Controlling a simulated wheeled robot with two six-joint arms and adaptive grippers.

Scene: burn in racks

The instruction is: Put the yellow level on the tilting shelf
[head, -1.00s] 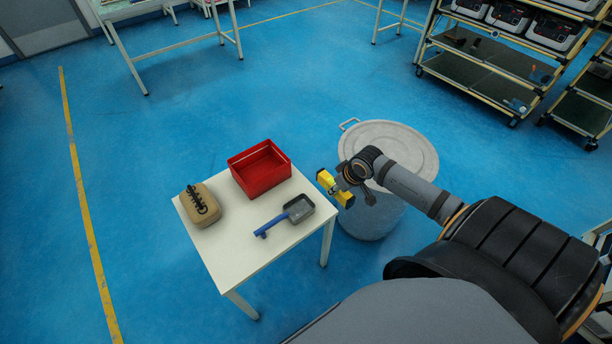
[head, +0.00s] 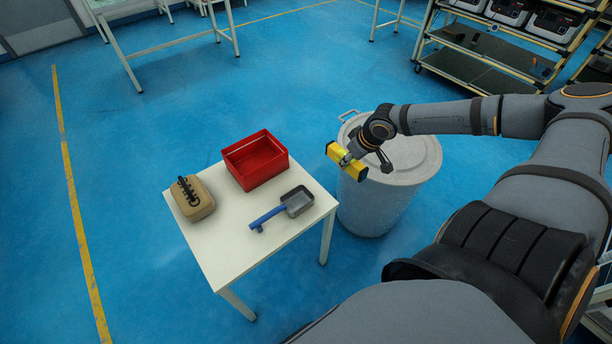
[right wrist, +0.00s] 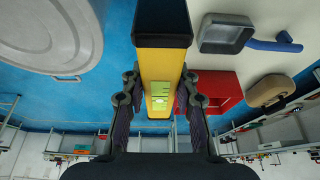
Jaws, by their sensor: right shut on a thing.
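The yellow level (head: 347,162) is a short yellow bar with dark ends. My right gripper (head: 347,160) is shut on it and holds it in the air between the white table and the grey bin. In the right wrist view the level (right wrist: 161,68) stands between the two fingers (right wrist: 160,100), with a green vial on its face and its black end nearest the camera. The left gripper does not show. I cannot tell which rack, if any, in view is the tilting shelf.
A white table (head: 220,245) holds a red bin (head: 256,160), a tan case (head: 192,198) and a grey scoop with a blue handle (head: 297,201). A lidded grey bin (head: 375,207) stands right of it. Shelving (head: 480,75) stands at the back right. Blue floor lies open between.

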